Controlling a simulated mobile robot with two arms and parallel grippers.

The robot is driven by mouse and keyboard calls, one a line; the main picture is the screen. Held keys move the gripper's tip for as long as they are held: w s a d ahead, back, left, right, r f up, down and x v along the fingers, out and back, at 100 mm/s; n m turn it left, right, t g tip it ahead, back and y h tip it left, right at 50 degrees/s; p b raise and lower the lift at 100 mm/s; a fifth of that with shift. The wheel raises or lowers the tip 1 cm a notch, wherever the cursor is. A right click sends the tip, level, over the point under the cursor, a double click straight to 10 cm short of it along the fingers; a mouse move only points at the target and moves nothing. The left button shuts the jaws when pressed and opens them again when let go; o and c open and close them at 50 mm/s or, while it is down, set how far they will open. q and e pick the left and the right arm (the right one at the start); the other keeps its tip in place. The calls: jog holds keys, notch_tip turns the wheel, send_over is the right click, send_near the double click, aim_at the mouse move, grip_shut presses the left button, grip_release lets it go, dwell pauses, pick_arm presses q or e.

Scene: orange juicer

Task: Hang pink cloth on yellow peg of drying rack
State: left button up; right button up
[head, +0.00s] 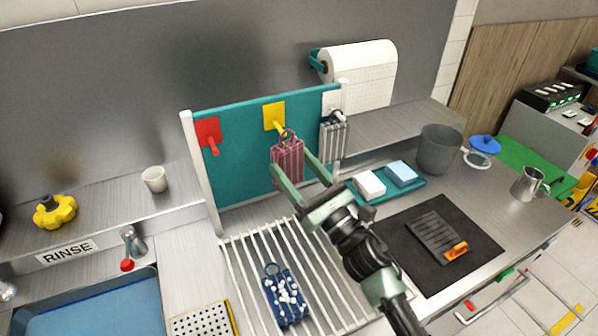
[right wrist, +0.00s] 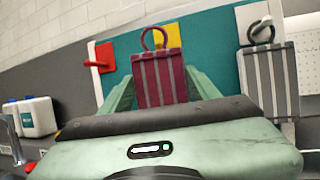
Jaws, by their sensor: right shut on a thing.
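The pink cloth (head: 287,163) is striped, with a loop at its top, and hangs upright between the fingers of my right gripper (head: 293,176), which is shut on it. The cloth also shows in the right wrist view (right wrist: 160,82), its loop in front of the yellow plate (right wrist: 172,40). The yellow peg (head: 280,127) sticks out from its yellow plate on the teal board of the drying rack (head: 237,165). The loop is close to the peg's tip in the head view; I cannot tell whether it is around the peg. My left gripper is not in view.
A red peg (head: 211,144) is left of the yellow one. A grey striped cloth (head: 334,137) hangs at the right. A blue patterned cloth (head: 286,297) lies on the white slats (head: 245,270). Sponges lie on a teal tray (head: 415,189), right of my right gripper.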

jog(key=shift+w+a+f+b, duration=0.15)
jog(key=shift+w+a, duration=0.25)
jog(key=shift+w, duration=0.45)
jog(key=shift+w+a+r+b, duration=0.1)
jog(key=shift+w+a+b, duration=0.2)
jog(key=shift+w, duration=0.5)
jog(key=shift+w+a+f+b, duration=0.15)
jog(key=shift+w+b, duration=0.2)
jog(key=shift+b, duration=0.15)
jog(key=shift+w+a+f+b, duration=0.15)
jog(key=shift+w+b, duration=0.15)
jog(key=shift+b, duration=0.2)
jog(key=o, duration=1.3)
jog(key=shift+c, duration=0.2)
